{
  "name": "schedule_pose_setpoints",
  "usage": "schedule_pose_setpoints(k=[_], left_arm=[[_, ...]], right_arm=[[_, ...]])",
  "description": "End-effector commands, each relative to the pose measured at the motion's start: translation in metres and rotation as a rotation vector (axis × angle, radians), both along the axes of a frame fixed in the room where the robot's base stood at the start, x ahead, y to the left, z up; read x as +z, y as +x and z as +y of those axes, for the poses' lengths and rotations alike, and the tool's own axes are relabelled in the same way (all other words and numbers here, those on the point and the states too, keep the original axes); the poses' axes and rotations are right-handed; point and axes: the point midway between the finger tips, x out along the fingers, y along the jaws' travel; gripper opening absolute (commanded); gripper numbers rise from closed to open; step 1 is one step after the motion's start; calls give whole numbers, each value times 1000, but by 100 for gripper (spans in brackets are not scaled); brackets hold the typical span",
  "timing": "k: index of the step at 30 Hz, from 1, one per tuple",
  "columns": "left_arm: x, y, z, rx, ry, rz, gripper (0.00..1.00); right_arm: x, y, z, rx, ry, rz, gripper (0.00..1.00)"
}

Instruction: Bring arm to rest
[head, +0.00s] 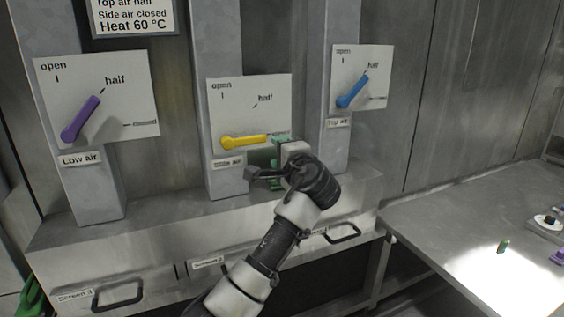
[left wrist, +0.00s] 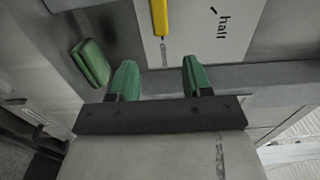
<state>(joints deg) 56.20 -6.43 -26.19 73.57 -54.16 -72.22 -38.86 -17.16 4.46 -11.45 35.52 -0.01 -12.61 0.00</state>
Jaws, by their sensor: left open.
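My left gripper (head: 276,163) is in front of the middle column, just right of and below the yellow lever (head: 245,141). In the left wrist view its two green fingers (left wrist: 155,80) are spread apart with nothing between them. The yellow lever (left wrist: 160,18) shows beyond the fingertips, apart from them. It lies level and points right, toward a mark that my gripper partly hides. The purple lever (head: 80,118) and the blue lever (head: 352,91) both point up toward "half". My right gripper is not in view.
A ledge (head: 150,221) with drawer handles (head: 118,295) juts out below the columns. A sign (head: 133,15) hangs at the top left. A grey table (head: 435,224) at the right holds a small green item (head: 503,246). A green block (left wrist: 91,63) shows beside my fingers.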

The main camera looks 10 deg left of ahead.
Motion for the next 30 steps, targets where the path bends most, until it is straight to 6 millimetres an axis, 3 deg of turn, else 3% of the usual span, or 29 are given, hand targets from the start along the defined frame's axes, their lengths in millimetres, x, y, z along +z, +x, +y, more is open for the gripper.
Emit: schedule_pose_setpoints(k=[13,17,20,23,26,30], left_arm=[[0,-10,-6,1,0,1,49],[-18,-13,-2,-4,-39,20,49],[-63,-23,7,-16,-143,68,49],[-128,-47,20,-18,-305,137,49],[-195,-84,33,-5,-492,211,49],[-275,-153,50,48,-745,313,49]], right_arm=[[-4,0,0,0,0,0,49],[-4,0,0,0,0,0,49],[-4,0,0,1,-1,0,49],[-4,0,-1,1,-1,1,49],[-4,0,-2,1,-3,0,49],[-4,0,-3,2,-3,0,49]])
